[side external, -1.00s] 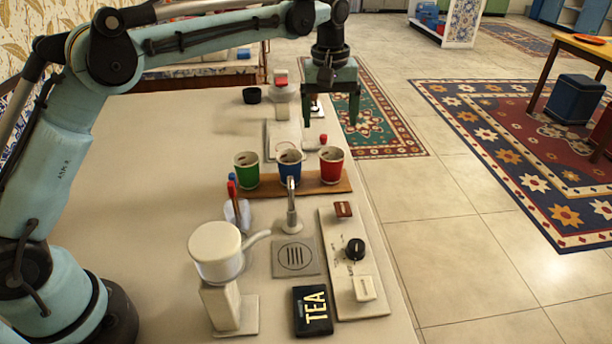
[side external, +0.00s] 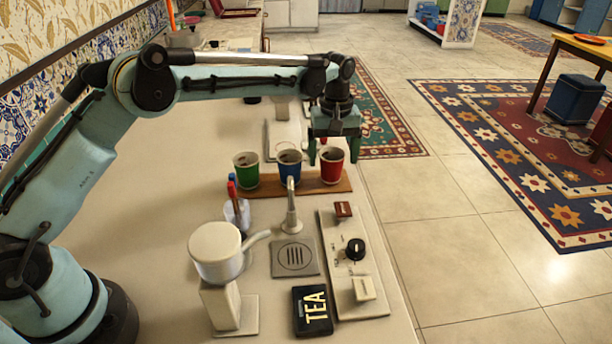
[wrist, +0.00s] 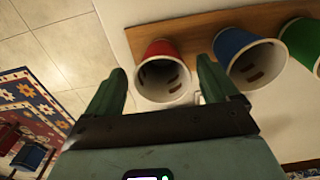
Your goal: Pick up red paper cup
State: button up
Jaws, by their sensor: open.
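The red paper cup (side external: 332,166) stands upright at the right end of a wooden board, in a row with a blue cup (side external: 289,170) and a green cup (side external: 246,170). My gripper (side external: 334,158) is open and points down at the red cup in the side view, overlapping its upper part. In the wrist view the red cup (wrist: 160,70) shows just beyond and between the two green fingers of my gripper (wrist: 162,88), with nothing held. I cannot tell whether a finger touches it.
The wooden board (side external: 345,185) lies across the table near its right edge. The table's left middle is clear.

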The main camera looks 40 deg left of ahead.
aim_at(331, 167)
jog(key=f, duration=0.4)
jog(key=shift+a, duration=0.2)
jog(key=shift+c, duration=0.3)
jog(key=c, duration=0.7)
